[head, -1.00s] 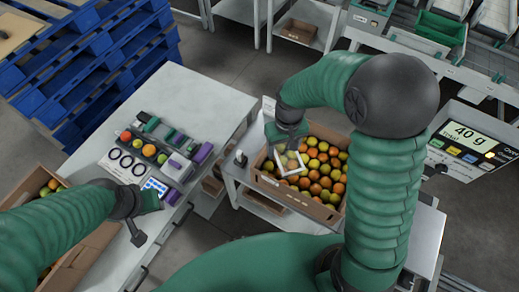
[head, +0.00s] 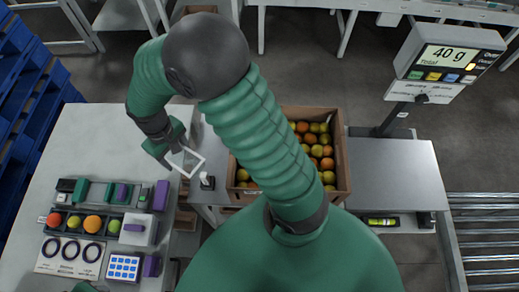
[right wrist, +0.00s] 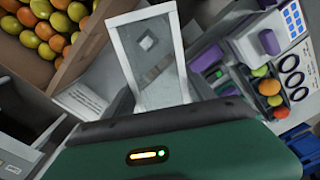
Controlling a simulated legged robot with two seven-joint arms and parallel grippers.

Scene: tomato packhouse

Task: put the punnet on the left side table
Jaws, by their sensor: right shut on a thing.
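The punnet (head: 195,157) is a small clear tray with a white rim. My right gripper (head: 173,152) is shut on one side of it and holds it over the right edge of the left side table (head: 90,140). In the right wrist view the punnet (right wrist: 146,62) juts out from the gripper (right wrist: 150,105), and no fruit shows in it. I cannot tell its exact height above the table.
The table's near part holds a sorting rack (head: 110,222), ring gauge card (head: 70,256) and blue-keyed pad (head: 124,267). Its far part is bare. A tomato crate (head: 341,160) and a scale reading 40 g (head: 445,62) stand right. A small dark-and-white device (head: 207,181) is near the punnet.

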